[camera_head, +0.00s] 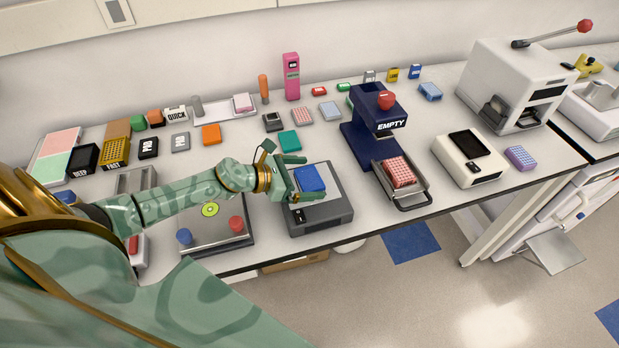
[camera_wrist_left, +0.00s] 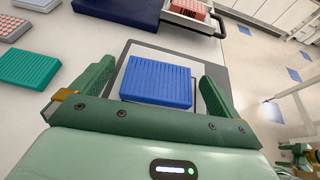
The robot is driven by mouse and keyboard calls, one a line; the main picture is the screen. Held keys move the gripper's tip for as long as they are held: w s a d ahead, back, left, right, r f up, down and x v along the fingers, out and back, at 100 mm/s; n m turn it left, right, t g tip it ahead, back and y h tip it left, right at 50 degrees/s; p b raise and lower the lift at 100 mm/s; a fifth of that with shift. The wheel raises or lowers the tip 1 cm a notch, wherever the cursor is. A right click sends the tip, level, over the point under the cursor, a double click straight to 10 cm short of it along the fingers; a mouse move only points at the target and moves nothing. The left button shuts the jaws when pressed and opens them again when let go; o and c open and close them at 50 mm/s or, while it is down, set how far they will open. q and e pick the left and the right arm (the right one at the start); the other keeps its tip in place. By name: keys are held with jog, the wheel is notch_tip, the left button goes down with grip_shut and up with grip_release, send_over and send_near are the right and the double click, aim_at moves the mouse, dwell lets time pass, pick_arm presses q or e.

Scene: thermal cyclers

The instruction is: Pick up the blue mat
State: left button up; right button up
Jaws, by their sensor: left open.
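The blue mat (camera_head: 310,179) is a ribbed rectangular pad. It lies on the pale top plate of a dark grey device (camera_head: 321,221) near the table's front edge. In the left wrist view the mat (camera_wrist_left: 157,82) lies between the two green fingers, with a gap to each. My left gripper (camera_head: 293,177) is open and empty at the left side of the mat, its fingers reaching towards it. It also shows in the left wrist view (camera_wrist_left: 158,85). I cannot tell the exact height of the fingers over the plate.
A navy press marked EMPTY (camera_head: 362,140) with a red rack (camera_head: 398,172) in its tray stands right of the device. A teal block (camera_head: 289,142) lies behind. A grey plate with red and blue knobs (camera_head: 218,236) is to the left, under my left arm.

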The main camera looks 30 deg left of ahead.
pick_arm(q)
jog(key=c, duration=1.1)
jog(key=shift+r, duration=0.1)
